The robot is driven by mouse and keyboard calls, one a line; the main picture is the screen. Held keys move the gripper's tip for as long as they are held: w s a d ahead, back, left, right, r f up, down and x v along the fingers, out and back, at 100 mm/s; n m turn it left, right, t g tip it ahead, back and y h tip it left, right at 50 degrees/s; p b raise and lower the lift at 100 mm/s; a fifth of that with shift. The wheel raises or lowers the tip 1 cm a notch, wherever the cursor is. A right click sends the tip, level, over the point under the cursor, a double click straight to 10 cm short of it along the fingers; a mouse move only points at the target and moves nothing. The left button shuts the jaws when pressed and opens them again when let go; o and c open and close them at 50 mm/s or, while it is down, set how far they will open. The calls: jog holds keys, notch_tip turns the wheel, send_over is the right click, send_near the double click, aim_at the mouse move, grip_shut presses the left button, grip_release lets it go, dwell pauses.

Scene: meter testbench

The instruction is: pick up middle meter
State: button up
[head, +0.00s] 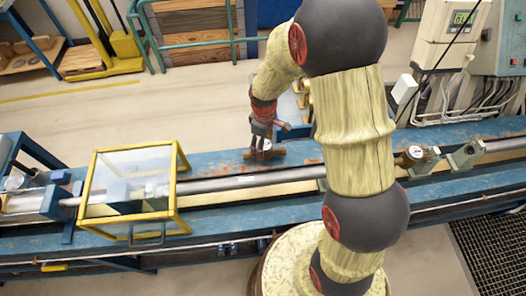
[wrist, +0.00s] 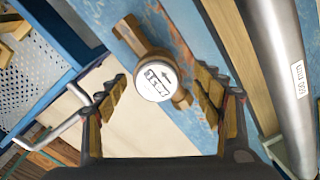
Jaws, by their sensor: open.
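The middle meter (head: 264,152) is a brass body with a round white face, lying on the blue bench rail in the head view. In the wrist view the meter (wrist: 153,82) lies between and slightly beyond the fingertips, its brass pipe ends running diagonally. My gripper (head: 262,133) is just above the meter in the head view, pointing down. In the wrist view my gripper (wrist: 160,98) is open, with one finger on each side of the meter. I cannot tell whether a finger touches it.
A steel pipe (head: 235,182) runs along the blue bench (head: 220,163) beside the meter. A yellow-framed clear guard (head: 131,180) stands to the left. Another brass meter (head: 410,156) sits to the right near a grey clamp (head: 465,157). A blue frame (wrist: 60,50) shows in the wrist view.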

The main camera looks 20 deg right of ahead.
jog(key=f, duration=0.5)
jog(key=shift+w+d, duration=0.1)
jog(key=shift+d, duration=0.1)
grip_shut()
dwell(0.8)
